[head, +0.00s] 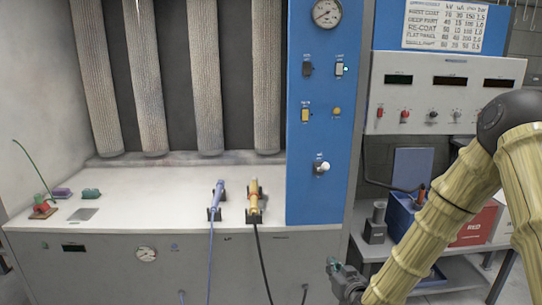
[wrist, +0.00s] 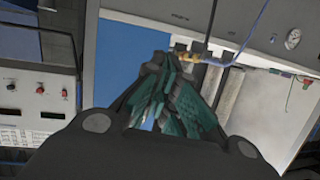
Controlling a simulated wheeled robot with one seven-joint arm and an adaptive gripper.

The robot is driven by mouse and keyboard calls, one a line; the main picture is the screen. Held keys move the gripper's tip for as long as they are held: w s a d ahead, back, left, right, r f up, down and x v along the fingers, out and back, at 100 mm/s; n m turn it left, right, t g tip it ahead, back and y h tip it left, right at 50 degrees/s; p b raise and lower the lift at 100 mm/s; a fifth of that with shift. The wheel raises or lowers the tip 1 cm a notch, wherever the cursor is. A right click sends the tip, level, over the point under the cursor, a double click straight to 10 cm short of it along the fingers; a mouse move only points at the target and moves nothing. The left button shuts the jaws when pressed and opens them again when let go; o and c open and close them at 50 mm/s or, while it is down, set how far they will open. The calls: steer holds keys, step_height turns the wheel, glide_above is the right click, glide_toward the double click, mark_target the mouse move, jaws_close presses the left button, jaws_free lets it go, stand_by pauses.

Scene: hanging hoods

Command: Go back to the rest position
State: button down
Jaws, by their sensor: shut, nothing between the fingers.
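My gripper (head: 335,266) is at the bottom of the head view, right of centre, in front of the cabinet below the blue panel. My arm comes to it from the right edge. In the wrist view its dark fingers (wrist: 167,62) with green pads come together at the tips. It is shut and holds nothing that I can see. It is apart from the blue-handled tool (head: 216,199) and the yellow-handled tool (head: 254,198), which lie in holders on the white bench.
A blue panel (head: 315,150) has a gauge and switches. A control box (head: 445,92) and a shelf with a blue bin (head: 400,215) stand at right. Hoses run down the bench front.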

steer(key=s+f+g+h, duration=0.1)
steer(key=s+f+g, duration=0.6)
steer(key=s+f, duration=1.4)
steer(key=s+d+f+g, duration=0.1)
steer(key=s+f+g, duration=0.1)
steer(key=s, duration=0.6)
steer(key=s+d+f+m+g+h, duration=0.1)
steer(key=s+f+g, duration=0.2)
steer(key=s, duration=0.6)
steer(key=s+d+f+g, duration=0.1)
steer(key=s+f+g, duration=0.1)
steer(key=s, duration=0.6)
steer(key=shift+s+d+f+m+h, duration=0.3)
steer(key=shift+s+f+m+h, duration=0.1)
steer(key=shift+f, duration=0.15)
steer(key=shift+w, duration=0.1)
